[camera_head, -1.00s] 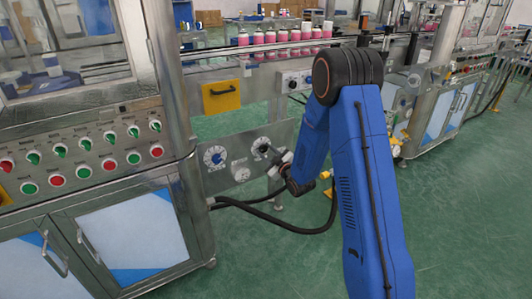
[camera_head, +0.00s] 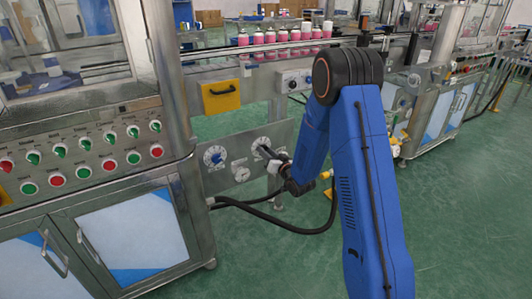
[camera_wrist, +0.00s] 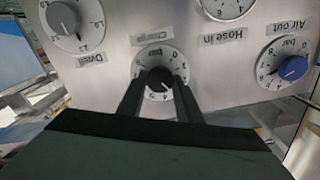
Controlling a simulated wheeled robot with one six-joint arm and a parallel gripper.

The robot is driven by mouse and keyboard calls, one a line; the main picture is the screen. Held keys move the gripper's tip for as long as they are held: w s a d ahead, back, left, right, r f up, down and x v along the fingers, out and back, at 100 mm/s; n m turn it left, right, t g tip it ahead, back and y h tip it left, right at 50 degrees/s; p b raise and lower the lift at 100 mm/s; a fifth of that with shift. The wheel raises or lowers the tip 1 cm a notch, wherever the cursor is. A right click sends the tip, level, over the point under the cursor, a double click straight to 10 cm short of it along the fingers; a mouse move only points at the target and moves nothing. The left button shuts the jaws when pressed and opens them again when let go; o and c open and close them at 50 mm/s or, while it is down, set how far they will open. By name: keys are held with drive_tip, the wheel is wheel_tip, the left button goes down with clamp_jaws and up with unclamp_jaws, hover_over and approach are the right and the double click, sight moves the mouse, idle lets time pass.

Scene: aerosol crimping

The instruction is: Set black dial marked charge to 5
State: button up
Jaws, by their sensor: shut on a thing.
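The black dial marked charge (camera_wrist: 159,83) sits on a round white numbered scale (camera_wrist: 174,57) in the middle of the wrist view, where the panel appears upside down. My gripper (camera_wrist: 160,92) is shut on the dial, one dark finger on each side of it. The dial's pointer and exact setting are hard to read. In the head view my gripper (camera_head: 272,155) reaches the right dial on the steel panel and partly covers its scale (camera_head: 260,146).
A black hose (camera_head: 285,224) runs below the panel. Pink cans (camera_head: 283,36) stand on the conveyor.

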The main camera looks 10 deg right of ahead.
drive_tip(key=m, duration=1.2)
drive_tip(key=shift+f+m, duration=0.1)
drive_tip(key=shift+m, duration=0.2)
idle(0.4)
drive_tip(key=o, duration=1)
drive_tip(key=shift+o, duration=0.2)
drive_tip(key=shift+s, duration=0.1)
